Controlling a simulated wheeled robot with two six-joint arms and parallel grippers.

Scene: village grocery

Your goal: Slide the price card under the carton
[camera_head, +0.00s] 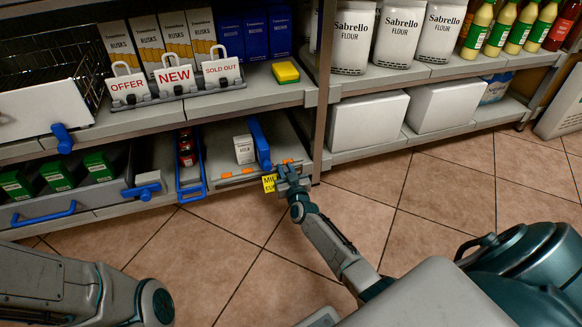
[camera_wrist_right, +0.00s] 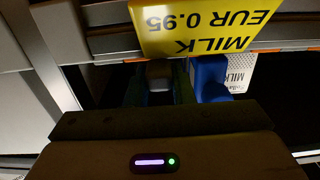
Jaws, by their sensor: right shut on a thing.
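The small white milk carton (camera_head: 244,149) stands upright on the lower shelf, in the bay left of the shelf post. It also shows partly in the right wrist view (camera_wrist_right: 241,72). The yellow price card (camera_head: 269,184) reads MILK and EUR 0.95; its face fills the top of the right wrist view (camera_wrist_right: 200,24). My right gripper (camera_head: 287,177) is shut on the card at the shelf's front edge. The card is in front of the carton, lower and to its right, and apart from it. My left arm shows at lower left, but its gripper is out of view.
A blue divider (camera_head: 260,145) stands close to the carton's right. A blue frame (camera_head: 190,168) with red jars is to its left. An orange-marked rail (camera_head: 236,173) runs along the shelf front. The upper shelf (camera_head: 255,95) hangs above. The floor in front is clear.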

